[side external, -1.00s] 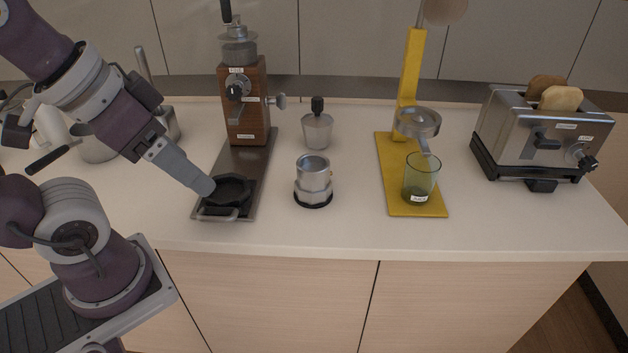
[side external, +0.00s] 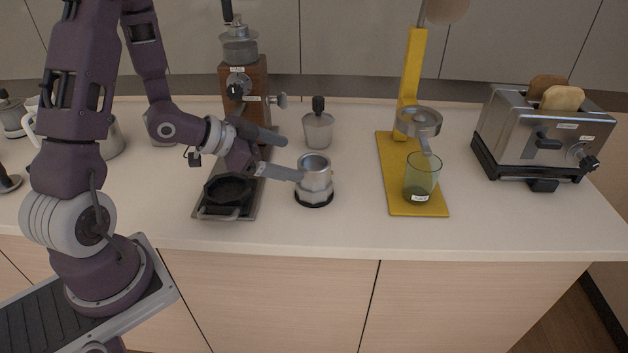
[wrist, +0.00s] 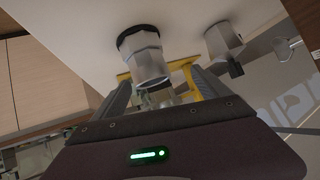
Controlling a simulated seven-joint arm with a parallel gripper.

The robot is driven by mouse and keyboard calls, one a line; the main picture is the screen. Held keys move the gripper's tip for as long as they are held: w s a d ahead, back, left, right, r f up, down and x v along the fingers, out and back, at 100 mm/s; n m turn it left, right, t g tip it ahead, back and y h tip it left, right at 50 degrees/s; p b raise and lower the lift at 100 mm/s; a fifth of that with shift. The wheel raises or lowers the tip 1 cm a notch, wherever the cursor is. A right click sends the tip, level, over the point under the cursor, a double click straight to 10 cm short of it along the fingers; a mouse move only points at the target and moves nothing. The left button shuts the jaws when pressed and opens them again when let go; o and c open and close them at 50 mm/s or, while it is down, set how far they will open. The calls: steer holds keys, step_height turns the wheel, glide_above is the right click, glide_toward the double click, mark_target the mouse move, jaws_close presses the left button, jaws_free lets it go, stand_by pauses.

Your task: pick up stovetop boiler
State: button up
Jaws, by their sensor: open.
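The stovetop boiler (side external: 315,178) is a silver, faceted, open-topped metal pot on a black round base, upright on the counter in the side view. It also shows in the wrist view (wrist: 147,60), tilted in the picture and lying between the finger lines. My gripper (side external: 290,156) is open and comes in from the left, level with the pot's upper part. One finger's tip reaches the pot's left edge in the picture; the other finger is farther back. I cannot tell whether either touches. In the wrist view my gripper (wrist: 162,88) has nothing clearly held between its fingers.
A silver pot with a black knob (side external: 318,131) stands behind the boiler. A yellow stand (side external: 388,185) with a green glass (side external: 421,177) is right, then a toaster (side external: 545,130). The counter front is clear.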

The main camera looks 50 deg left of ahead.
mark_target(314, 170)
steer(key=shift+s+d+f+n+t+h, duration=0.2)
steer(key=shift+d+t+h, duration=0.15)
steer(key=shift+h, duration=0.25)
steer(key=shift+s+d+f+n+t+h, duration=0.15)
steer(key=shift+d+t+h, duration=0.2)
steer(key=shift+h, duration=0.25)
steer(key=x, duration=0.7)
steer(key=shift+w+a+r, duration=0.15)
steer(key=shift+r, duration=0.05)
jaws_close()
